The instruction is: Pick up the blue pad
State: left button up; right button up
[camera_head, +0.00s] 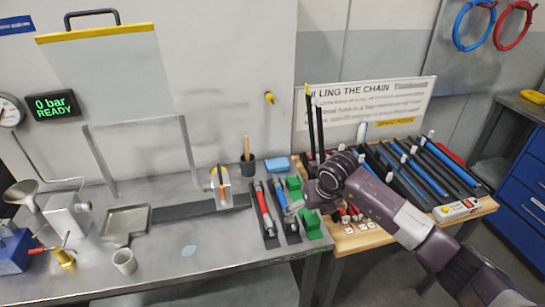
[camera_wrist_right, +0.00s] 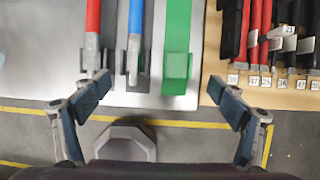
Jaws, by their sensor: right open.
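A blue pad (camera_head: 277,165) lies flat on the grey metal table, near its back right, just behind the green blocks. My right arm comes in from the right over the wooden table. My right gripper (camera_head: 297,206) is over the front right of the metal table, nearer than the pad and apart from it. In the right wrist view my right gripper (camera_wrist_right: 165,100) is open, with nothing between its fingers. The pad cannot be made out in that view. My left gripper is not in view.
Green blocks (camera_head: 311,224) and dark holders with a red tool (camera_head: 263,208) lie near the gripper. Rods crowd the wooden table (camera_head: 375,238) at right. A small pale blue patch (camera_head: 188,251) lies on the metal table.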

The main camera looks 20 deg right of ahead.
aim_at(278, 165)
jog(key=i, duration=1.05)
